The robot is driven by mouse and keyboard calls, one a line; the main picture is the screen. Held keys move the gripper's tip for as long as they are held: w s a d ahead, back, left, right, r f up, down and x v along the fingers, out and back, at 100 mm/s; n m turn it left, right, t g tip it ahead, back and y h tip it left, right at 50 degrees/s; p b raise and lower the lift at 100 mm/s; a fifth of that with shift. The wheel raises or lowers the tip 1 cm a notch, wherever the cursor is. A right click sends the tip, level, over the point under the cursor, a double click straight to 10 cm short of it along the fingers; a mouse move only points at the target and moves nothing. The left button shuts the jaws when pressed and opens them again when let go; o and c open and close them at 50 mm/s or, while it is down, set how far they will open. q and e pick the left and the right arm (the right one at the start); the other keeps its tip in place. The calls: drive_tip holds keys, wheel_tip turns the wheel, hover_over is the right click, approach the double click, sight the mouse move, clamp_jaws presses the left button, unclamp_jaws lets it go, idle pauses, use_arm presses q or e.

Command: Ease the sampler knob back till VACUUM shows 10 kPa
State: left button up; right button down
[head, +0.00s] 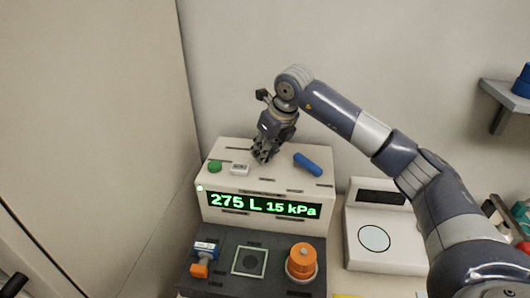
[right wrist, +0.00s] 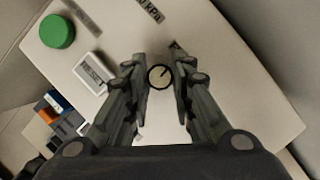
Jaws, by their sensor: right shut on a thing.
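The classifier box (head: 318,228) has a green display (head: 264,205) reading 275 L and 15 kPa. My right gripper (head: 262,156) points down onto the box's top, and its fingers hide the knob in the head view. In the right wrist view the sampler knob (right wrist: 160,77) is a pale round cap with a black ring and a dark pointer line. My right gripper (right wrist: 159,85) is shut on it, one finger on each side. My left gripper is not in view.
On the box top are a green button (head: 215,166), a white RESET button (head: 240,169) and a blue handle (head: 307,164). In front, a dark panel (head: 224,279) carries an orange knob (head: 301,262) and a blue-and-orange part (head: 203,258). A white scale (head: 400,248) stands right.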

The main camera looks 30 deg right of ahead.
idle(0.3)
drive_tip(key=c, duration=1.4)
unclamp_jaws()
drive_tip(key=shift+o, duration=0.2)
drive_tip(key=shift+r, duration=0.1)
drive_tip(key=v, duration=1.2)
drive_tip(key=shift+s+d, duration=0.1)
